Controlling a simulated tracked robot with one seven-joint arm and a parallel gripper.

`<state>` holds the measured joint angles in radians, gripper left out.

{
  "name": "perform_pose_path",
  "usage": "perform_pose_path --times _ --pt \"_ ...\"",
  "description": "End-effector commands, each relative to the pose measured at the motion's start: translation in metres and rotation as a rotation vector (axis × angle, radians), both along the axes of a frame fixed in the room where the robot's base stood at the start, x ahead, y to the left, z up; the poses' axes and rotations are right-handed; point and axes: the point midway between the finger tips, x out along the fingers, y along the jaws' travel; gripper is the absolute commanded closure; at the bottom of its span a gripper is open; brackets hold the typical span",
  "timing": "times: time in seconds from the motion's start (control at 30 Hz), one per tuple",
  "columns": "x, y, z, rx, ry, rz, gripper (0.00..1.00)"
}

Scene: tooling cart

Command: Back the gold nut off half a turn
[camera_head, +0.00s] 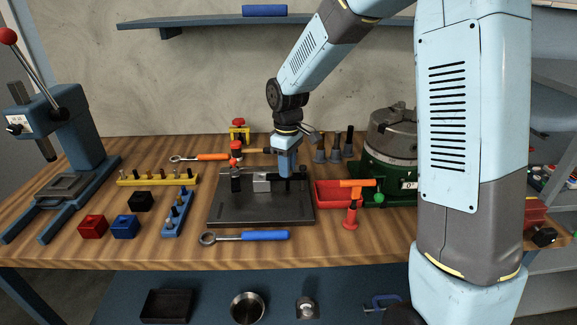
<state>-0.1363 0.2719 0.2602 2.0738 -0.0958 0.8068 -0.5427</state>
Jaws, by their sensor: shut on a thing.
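My gripper (285,174) points down over the right part of a dark fixture plate (250,212) in the middle of the bench. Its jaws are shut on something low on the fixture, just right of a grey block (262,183). The jaws cover what they hold, and I cannot make out its colour or shape. I cannot pick out the gold nut anywhere in this view.
A blue-handled wrench (250,236) lies in front of the plate. A red tray (328,193) and a green-based chuck (392,140) stand to the right. A blue pin rack (178,213), coloured blocks and an arbor press (70,150) are left.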

Motion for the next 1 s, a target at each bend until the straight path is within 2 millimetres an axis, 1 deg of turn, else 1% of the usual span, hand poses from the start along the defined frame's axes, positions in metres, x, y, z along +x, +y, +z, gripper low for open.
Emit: perform_pose_path --times 0.4,0.43,0.67,0.7,0.9,1.0 --pt "0.0008 -0.0008 0.0004 0.0 -0.001 0.006 1.0" --pt "0.0008 -0.0009 0.0004 0.0 -0.001 0.006 0.74" --pt "0.0004 -0.0006 0.0002 -0.001 -0.001 0.006 0.52" --pt "0.0003 -0.0006 0.0002 -0.001 -0.001 0.006 0.5" --pt "0.0002 -0.0004 0.0002 0.0 0.0 0.006 0.5" --pt "0.0004 -0.0003 0.0033 0.0 -0.001 0.006 0.5"
